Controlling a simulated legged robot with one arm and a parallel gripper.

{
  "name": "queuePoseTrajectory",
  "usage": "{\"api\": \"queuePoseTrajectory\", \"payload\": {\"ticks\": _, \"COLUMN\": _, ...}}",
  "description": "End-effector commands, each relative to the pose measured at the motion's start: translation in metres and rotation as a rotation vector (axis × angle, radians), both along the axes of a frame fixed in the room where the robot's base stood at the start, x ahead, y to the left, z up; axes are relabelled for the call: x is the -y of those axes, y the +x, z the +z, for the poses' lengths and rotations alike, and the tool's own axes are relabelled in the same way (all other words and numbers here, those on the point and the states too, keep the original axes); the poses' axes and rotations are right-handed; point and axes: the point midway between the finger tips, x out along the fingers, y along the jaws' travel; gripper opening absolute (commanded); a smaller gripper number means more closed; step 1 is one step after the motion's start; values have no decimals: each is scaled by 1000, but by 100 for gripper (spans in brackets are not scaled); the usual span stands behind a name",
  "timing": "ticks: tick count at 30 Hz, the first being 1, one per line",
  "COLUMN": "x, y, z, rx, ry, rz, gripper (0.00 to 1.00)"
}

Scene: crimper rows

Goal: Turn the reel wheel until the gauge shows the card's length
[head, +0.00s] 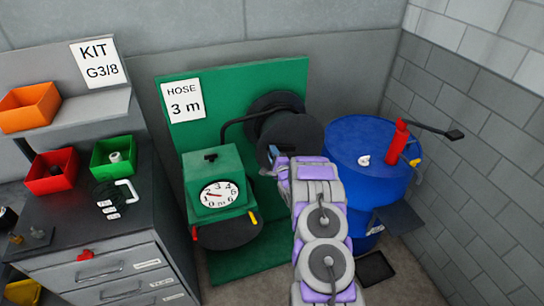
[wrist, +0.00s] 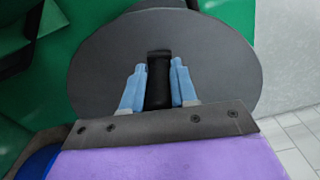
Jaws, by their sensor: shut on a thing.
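The reel wheel (head: 297,135) is a dark disc in front of a green back panel. It fills much of the wrist view as a grey disc (wrist: 105,70). My gripper (head: 276,152) is at the wheel's lower left edge. In the wrist view, my gripper (wrist: 158,86) has its two blue fingers closed either side of a black handle (wrist: 159,72) on the wheel. The white card (head: 184,105) reads "HOSE 3 m".
A blue drum (head: 365,165) with a red cylinder (head: 397,142) stands right of my arm. A grey drawer cabinet (head: 120,270) with red and green bins is at left. A block wall (head: 480,130) closes off the right. A dark disc (head: 230,235) sits below the gauge box.

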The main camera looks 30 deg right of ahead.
Motion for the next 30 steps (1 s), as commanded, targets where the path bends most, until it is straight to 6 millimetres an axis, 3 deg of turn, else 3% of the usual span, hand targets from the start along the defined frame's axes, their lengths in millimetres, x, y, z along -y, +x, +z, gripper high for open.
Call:
{"api": "queuePoseTrajectory", "payload": {"ticks": 12, "x": 2, "y": -1, "z": 1, "rx": 1, "ry": -2, "rz": -4, "gripper": 0}}
{"api": "queuePoseTrajectory", "payload": {"ticks": 13, "x": 2, "y": -1, "z": 1, "rx": 0, "ry": -2, "rz": -4, "gripper": 30}}
{"api": "queuePoseTrajectory", "payload": {"ticks": 18, "x": 1, "y": 0, "z": 0, "rx": -1, "ry": -2, "rz": -2, "gripper": 46}}
{"api": "queuePoseTrajectory", "payload": {"ticks": 20, "x": 1, "y": 0, "z": 0, "rx": -2, "ry": -2, "rz": -2, "gripper": 52}}
{"api": "queuePoseTrajectory", "payload": {"ticks": 30, "x": -2, "y": -2, "z": 1, "rx": -1, "ry": -4, "rz": 0, "gripper": 53}}
